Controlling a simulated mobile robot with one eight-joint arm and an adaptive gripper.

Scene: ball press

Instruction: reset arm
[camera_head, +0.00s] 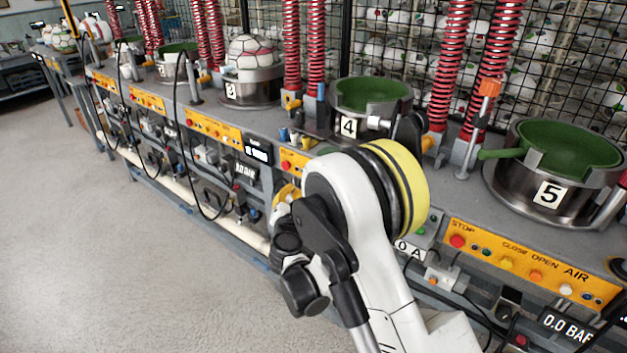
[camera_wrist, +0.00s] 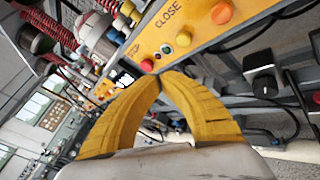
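My gripper (camera_wrist: 158,75) shows in the wrist view as two curved yellow fingers whose tips meet. No object shows between them. Its tips appear in front of an orange control panel (camera_wrist: 190,32) marked CLOSE; I cannot tell the gap. In the head view my white arm, with a yellow and black band, reaches up in front of the bench between stations 4 and 5. There my gripper is mostly hidden behind the arm.
Press number 4 (camera_head: 372,100) and press number 5 (camera_head: 555,170) stand open with green bowls, without balls. A ball (camera_head: 252,52) sits on the press farther left. Red coiled hoses (camera_head: 452,60) hang over the grey bench. The floor (camera_head: 110,240) at left is clear.

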